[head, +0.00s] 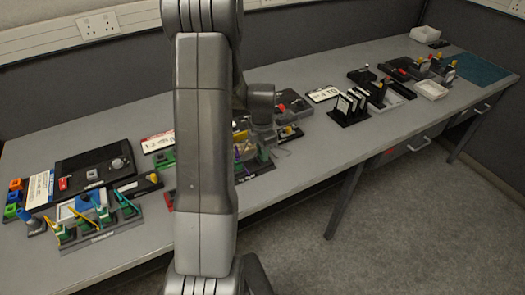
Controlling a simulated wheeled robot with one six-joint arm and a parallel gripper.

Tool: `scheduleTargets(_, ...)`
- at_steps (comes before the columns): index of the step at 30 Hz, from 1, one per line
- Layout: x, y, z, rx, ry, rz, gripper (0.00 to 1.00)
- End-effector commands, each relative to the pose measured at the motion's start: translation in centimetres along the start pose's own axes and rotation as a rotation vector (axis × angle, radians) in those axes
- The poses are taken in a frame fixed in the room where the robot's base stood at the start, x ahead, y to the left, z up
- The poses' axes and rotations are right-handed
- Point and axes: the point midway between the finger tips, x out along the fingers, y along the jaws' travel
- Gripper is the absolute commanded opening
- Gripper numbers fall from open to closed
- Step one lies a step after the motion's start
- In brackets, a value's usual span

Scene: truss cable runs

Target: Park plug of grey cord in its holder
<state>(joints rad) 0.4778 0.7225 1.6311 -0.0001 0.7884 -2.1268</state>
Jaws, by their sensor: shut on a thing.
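My gripper (263,135) points down over the middle of the bench, just right of my upright arm link. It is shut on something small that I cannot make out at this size. Just below it is a dark holder area (257,168) with small green and yellow parts, partly covered by my arm. I cannot pick out the grey cord or tell its plug from the parts around the gripper.
The grey bench (310,160) runs from front left to back right. At left stand a black box (95,165) and a grey rack (100,235) with coloured parts. A black rack with upright cards (350,106) stands to the right.

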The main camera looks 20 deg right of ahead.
Motion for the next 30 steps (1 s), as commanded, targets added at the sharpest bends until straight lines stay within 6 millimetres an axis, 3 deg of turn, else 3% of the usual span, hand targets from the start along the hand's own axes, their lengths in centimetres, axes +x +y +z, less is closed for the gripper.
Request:
scheduleTargets(5, 0.1, 0.0, 0.0, 0.0, 0.0, 0.0, 0.0)
scheduleTargets(6, 0.0, 0.0, 0.0, 0.0, 0.0, 0.0, 0.29)
scheduleTargets(9, 0.0, 0.0, 0.0, 0.0, 0.0, 0.0, 0.46)
scheduleTargets(23, -0.1, 0.0, 0.0, 0.0, 0.0, 0.0, 0.46)
scheduleTargets(30, -1.3, 0.0, 0.0, 0.0, -0.001, 0.001, 0.46)
